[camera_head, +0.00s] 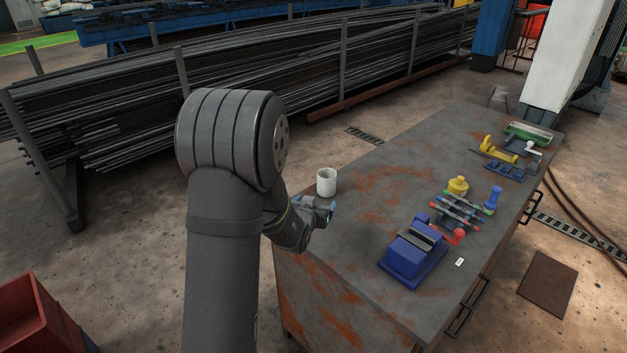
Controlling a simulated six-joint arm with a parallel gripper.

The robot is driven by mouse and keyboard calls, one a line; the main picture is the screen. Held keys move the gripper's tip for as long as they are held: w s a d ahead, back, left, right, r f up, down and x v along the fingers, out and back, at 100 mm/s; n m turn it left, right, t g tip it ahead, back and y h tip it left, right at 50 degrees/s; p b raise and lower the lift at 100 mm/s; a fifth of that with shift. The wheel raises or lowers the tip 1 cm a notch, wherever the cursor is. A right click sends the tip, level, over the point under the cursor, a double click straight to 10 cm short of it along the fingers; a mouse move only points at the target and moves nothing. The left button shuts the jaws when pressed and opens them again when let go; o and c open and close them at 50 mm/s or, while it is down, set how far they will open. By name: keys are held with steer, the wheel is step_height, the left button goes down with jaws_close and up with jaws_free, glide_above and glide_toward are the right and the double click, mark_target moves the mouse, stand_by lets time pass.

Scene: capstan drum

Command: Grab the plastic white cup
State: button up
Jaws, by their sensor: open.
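A white plastic cup (326,183) stands upright on the far left edge of the grey, rust-stained workbench (385,190). My gripper (331,209) is open, just in front of the cup and slightly to its right in the picture. The cup is not between the fingers as far as I can see, and whether a finger touches it cannot be told. My arm comes in from the left side of the bench and hides part of the bench edge.
A blue vise (413,252) sits near the front of the bench. Beside it are screwdrivers (459,212), a yellow object (457,185) and a blue object (493,199). A green-edged tray (528,134) lies at the far right. The bench around the cup's right is clear.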

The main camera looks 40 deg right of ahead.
mark_target(322, 181)
steer(key=shift+m+g, duration=0.7)
steer(key=shift+g, duration=0.2)
steer(key=w+d+f, duration=0.1)
steer(key=w+d, duration=0.2)
steer(key=d, duration=0.1)
steer(key=w+d+f, duration=0.2)
steer(key=w+d, duration=0.2)
steer(key=w+d+f, duration=0.1)
steer(key=w+d, duration=0.2)
steer(key=d, duration=0.1)
steer(key=shift+w+d+f, duration=0.2)
steer(key=shift+d+f, duration=0.05)
steer(key=shift+f, duration=0.05)
steer(key=shift+s+d+x, duration=0.1)
steer(key=shift+s+x, duration=0.05)
steer(key=shift+x, duration=1.2)
steer(key=shift+s+d+x, duration=0.1)
steer(key=shift+s+x, duration=0.05)
steer(key=shift+x, duration=1.25)
steer(key=shift+r, duration=0.15)
steer(key=c, duration=1)
